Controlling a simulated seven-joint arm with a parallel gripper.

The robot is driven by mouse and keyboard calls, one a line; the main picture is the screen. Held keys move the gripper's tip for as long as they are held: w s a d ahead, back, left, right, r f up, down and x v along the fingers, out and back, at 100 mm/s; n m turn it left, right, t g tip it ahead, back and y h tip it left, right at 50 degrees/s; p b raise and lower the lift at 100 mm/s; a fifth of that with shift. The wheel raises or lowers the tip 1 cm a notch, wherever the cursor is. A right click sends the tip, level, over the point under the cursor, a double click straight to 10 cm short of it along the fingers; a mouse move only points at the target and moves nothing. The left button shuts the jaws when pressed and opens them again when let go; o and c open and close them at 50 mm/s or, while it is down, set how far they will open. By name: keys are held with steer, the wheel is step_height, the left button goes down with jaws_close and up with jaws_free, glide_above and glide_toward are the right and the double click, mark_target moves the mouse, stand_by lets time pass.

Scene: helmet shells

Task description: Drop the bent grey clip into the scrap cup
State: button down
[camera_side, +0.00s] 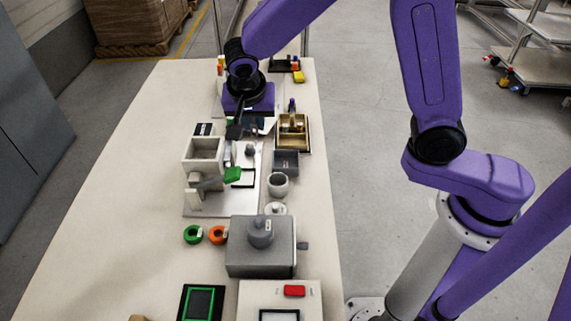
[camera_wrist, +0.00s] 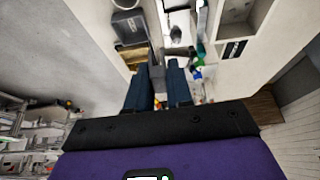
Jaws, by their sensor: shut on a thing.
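My gripper (camera_wrist: 158,70) has two dark blue fingers, shut on a small grey piece (camera_wrist: 157,76) that I take to be the bent grey clip. Its bend is hard to make out between the fingers. In the side view my gripper (camera_side: 252,122) hangs at the far part of the table, left of the brass-coloured tray, and the clip is too small to tell there. A round grey cup (camera_side: 277,185), which looks like the scrap cup, stands upright nearer the camera, clear of my gripper. Its inside is only partly visible.
A grey bin (camera_side: 286,162) stands between the cup and the brass-coloured tray (camera_side: 293,134). A pale hopper-topped fixture (camera_side: 203,160) with a green part stands left of the cup. A grey box (camera_side: 260,250) sits nearer the camera. The table's left side is clear.

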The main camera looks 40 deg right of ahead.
steer(key=w+d+f, duration=0.1)
steer(key=d+f, duration=0.5)
steer(key=d, duration=0.6)
step_height(320, 180, down, 6)
steer(key=shift+d, duration=0.25)
steer(key=shift+f, duration=0.1)
steer(key=c, duration=0.9)
jaws_free()
steer(key=shift+c, duration=0.2)
